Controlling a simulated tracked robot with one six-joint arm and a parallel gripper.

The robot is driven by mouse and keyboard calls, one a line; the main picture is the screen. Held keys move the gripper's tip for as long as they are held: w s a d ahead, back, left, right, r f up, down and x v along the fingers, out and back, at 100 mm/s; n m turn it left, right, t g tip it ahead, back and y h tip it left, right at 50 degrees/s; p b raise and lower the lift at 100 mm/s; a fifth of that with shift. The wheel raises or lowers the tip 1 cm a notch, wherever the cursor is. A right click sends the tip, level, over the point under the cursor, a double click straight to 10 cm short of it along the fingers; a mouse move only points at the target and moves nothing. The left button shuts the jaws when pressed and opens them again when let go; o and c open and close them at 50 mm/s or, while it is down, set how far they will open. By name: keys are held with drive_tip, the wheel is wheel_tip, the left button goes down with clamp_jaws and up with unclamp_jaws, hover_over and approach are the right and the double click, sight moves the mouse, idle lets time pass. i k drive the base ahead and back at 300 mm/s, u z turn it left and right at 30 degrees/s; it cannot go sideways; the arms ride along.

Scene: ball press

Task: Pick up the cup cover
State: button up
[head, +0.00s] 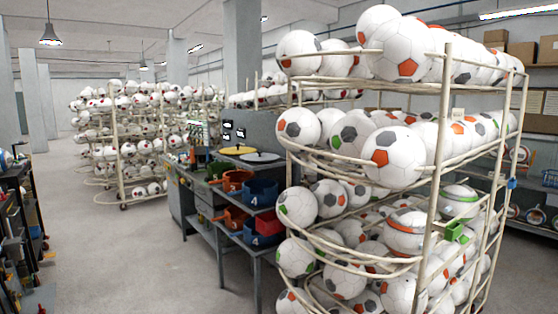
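Only the head view is given, and my gripper is not in it. Nothing in view is clearly the cup cover. A yellow round disc (238,150) and a pale grey round disc (263,157) lie flat on a workbench in the middle of the picture; I cannot tell whether either is a cup cover.
A tall wire rack (437,170) full of soccer balls stands close on the right, next to the bench. More ball racks (117,150) stand farther back on the left. A dark shelf (15,220) is at the left edge. The grey floor (110,245) between is clear.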

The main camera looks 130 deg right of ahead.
sight(259, 156)
drive_tip(key=z, duration=4.45)
drive_tip(key=i, duration=0.35)
drive_tip(key=u, duration=0.3)
